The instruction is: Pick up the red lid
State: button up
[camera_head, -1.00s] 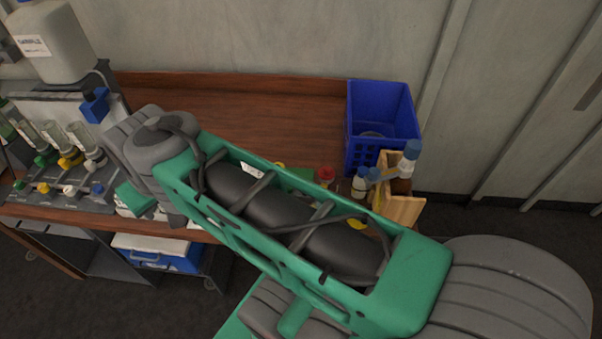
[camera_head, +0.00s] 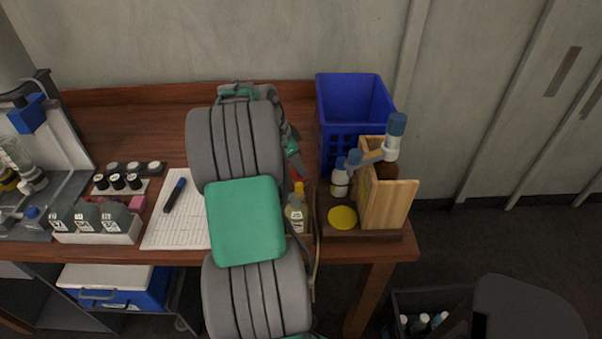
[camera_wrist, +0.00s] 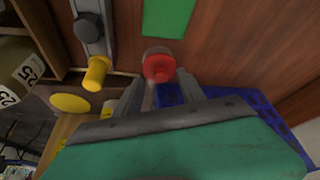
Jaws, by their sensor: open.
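The red lid (camera_wrist: 158,66) is a round red piece in the wrist view, at the upper middle, above the wooden tabletop. My gripper (camera_wrist: 158,80) is open, with one finger on either side of the space just below the lid in the picture. I cannot tell whether the fingers touch it. In the head view my arm covers most of this spot; a small red patch shows beside the arm, and I cannot tell if it is the lid.
A blue basket (camera_head: 355,120) stands at the back right. A wooden holder (camera_head: 388,205) with bottles, a yellow disc (camera_head: 342,217) and a yellow-capped bottle (camera_head: 297,212) are near. A green flat piece (camera_wrist: 168,18) lies beyond the lid. Paper with a marker (camera_head: 174,195) lies left.

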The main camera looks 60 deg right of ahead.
jog(key=shift+s+d+f, duration=0.15)
jog(key=shift+d+f, duration=0.05)
jog(key=shift+f, duration=0.45)
grip_shut()
